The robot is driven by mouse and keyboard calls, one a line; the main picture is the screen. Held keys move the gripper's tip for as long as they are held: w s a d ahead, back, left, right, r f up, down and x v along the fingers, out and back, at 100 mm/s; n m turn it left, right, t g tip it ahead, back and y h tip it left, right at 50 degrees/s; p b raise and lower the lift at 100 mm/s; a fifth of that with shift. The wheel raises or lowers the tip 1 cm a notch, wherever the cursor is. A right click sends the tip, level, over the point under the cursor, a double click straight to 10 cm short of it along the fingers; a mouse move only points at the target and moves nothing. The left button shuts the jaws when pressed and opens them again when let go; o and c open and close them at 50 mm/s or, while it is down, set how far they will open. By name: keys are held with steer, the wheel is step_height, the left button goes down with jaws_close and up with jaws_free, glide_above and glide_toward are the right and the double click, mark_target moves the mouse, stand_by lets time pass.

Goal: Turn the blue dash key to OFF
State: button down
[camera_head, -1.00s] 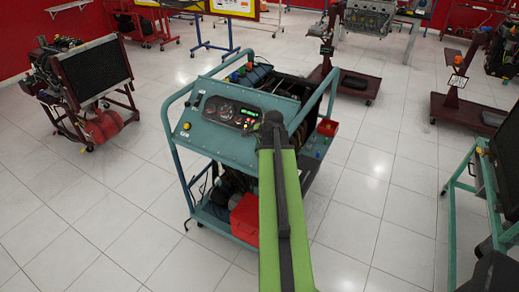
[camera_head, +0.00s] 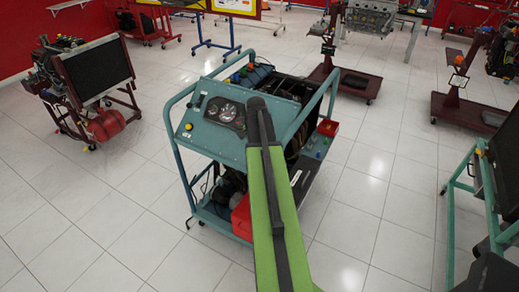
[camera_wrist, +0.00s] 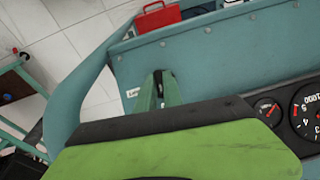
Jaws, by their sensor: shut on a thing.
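The blue dash key is not distinguishable; my arm covers the right part of the teal dash panel (camera_head: 208,132) in the head view. In the wrist view, my gripper (camera_wrist: 159,84) is at the teal panel face, left of the gauges. Its narrow fingers are close together, shut on what appears to be the key, with only a dark bit showing between them. The key's blue body and its angle are hidden. A small white label (camera_wrist: 132,92) sits just left of the fingers.
Round gauges (camera_head: 223,111) sit left of my arm, with a yellow knob (camera_head: 188,126) at the panel's left. The teal cart rail (camera_head: 172,140) borders the panel. A red box (camera_head: 240,218) is on the cart's lower shelf. Tiled floor is open around the cart.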

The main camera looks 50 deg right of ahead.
steer(key=shift+n+g, duration=0.3)
steer(key=shift+n, duration=0.2)
steer(key=c, duration=1.5)
jaws_free()
steer(key=shift+r, duration=0.1)
steer(key=a+r+p, duration=0.1)
steer(key=r+p, duration=0.4)
steer(key=a+r+p, duration=0.1)
steer(key=r+p, duration=1.1)
steer(key=shift+s+a, duration=0.25)
steer(key=shift+a, duration=0.15)
